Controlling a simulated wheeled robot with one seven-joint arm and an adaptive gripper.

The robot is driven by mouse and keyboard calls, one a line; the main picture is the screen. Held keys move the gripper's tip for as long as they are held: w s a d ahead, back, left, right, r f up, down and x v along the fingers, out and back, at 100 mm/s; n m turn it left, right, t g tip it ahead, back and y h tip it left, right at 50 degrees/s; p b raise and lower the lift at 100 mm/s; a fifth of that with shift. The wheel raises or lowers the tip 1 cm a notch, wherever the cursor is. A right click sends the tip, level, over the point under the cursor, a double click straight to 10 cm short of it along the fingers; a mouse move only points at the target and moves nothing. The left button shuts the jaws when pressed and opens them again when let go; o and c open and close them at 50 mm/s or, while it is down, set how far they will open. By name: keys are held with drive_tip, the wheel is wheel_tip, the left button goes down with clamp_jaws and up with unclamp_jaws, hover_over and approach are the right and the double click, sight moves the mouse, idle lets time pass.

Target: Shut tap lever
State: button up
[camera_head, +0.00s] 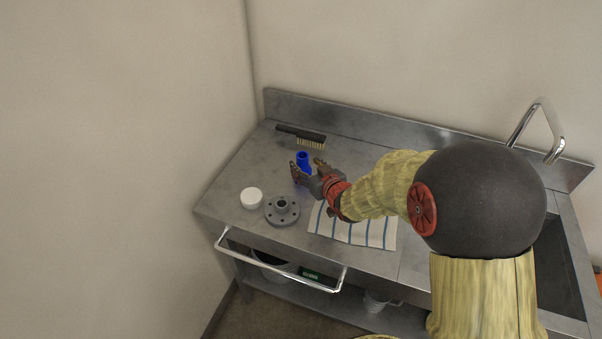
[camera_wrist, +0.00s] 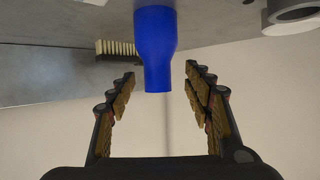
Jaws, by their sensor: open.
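A chrome gooseneck tap (camera_head: 540,115) rises at the back right beside the sink; I cannot make out its lever, and my arm hides part of that area. My gripper (camera_head: 306,166) is far to the left of the tap, low over the bench. Its fingers are open around or just short of a blue tapered pipe piece (camera_head: 303,156). In the wrist view the blue piece (camera_wrist: 155,45) shows between the two spread fingers (camera_wrist: 160,82), with a gap on each side. I see no contact.
A black brush (camera_head: 302,134) lies behind the blue piece. A white round cap (camera_head: 251,197), a grey flange (camera_head: 282,209) and a striped cloth (camera_head: 350,228) lie in front. A rail (camera_head: 285,268) runs along the bench front. The sink basin (camera_head: 568,270) is at right, partly behind my arm.

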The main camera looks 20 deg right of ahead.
sight(305, 163)
drive_tip(key=b+x, duration=0.1)
drive_tip(key=x, duration=0.3)
drive_tip(key=shift+w+d+f+b, duration=0.15)
drive_tip(key=shift+w+b, duration=0.15)
drive_tip(key=shift+b, duration=0.05)
drive_tip(key=shift+c, duration=0.4)
clamp_jaws()
